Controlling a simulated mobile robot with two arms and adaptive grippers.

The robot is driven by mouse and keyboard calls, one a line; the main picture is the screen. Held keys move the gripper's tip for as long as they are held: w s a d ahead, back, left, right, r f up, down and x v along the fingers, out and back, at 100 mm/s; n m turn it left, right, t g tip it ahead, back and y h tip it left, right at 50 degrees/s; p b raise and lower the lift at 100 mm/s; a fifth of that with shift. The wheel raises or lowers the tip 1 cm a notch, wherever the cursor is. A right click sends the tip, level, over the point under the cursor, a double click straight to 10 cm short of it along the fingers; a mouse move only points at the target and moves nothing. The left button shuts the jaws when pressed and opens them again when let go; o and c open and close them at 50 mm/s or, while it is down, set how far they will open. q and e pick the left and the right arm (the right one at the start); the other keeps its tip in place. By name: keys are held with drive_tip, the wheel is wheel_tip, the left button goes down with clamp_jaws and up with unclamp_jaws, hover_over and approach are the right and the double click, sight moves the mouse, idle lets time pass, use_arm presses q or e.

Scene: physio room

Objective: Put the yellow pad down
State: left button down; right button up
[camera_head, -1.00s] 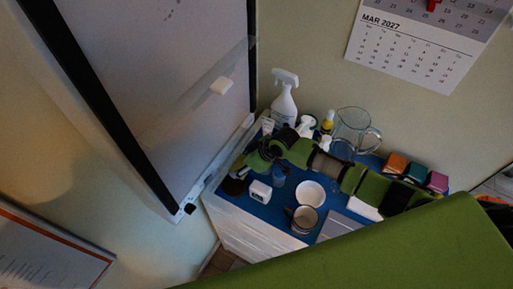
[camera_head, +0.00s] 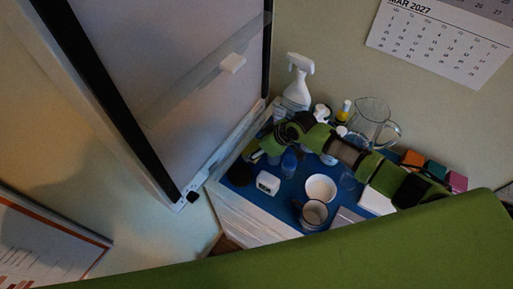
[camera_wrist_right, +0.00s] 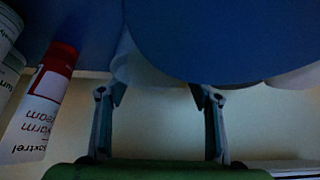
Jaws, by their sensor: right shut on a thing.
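My right gripper (camera_head: 270,145) is over the left part of the blue table top (camera_head: 265,208). A small yellowish edge, taken to be the yellow pad (camera_head: 255,157), shows beside it in the head view; most of it is hidden by the gripper. In the right wrist view the two fingers of the right gripper (camera_wrist_right: 158,95) stand apart. The pad cannot be made out clearly there in the dim light, nor whether it touches the table. My left gripper is not in view.
A white clock-like box (camera_head: 268,182), blue container (camera_head: 289,163), white bowl (camera_head: 321,187) and mug (camera_head: 313,214) stand near the gripper. A spray bottle (camera_head: 298,88), glass jug (camera_head: 371,122) and small coloured boxes are behind. A red-capped tube (camera_wrist_right: 42,110) shows in the wrist view.

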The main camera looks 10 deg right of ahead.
drive_tip(key=shift+d, duration=0.1)
drive_tip(key=o, duration=1)
drive_tip(key=shift+w+d+f, duration=0.1)
drive_tip(key=shift+w+d, duration=0.05)
drive_tip(key=shift+c, duration=0.2)
drive_tip(key=shift+d, duration=0.1)
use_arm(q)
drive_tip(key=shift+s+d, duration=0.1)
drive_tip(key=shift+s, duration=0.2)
use_arm(e)
drive_tip(key=shift+f+b, duration=0.35)
drive_tip(key=shift+b, duration=0.2)
use_arm(q)
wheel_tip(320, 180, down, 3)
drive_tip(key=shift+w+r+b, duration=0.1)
drive_tip(key=shift+b, duration=0.85)
use_arm(e)
drive_tip(key=v, duration=1.4)
drive_tip(key=shift+a+r, duration=0.15)
drive_tip(key=shift+a, duration=0.15)
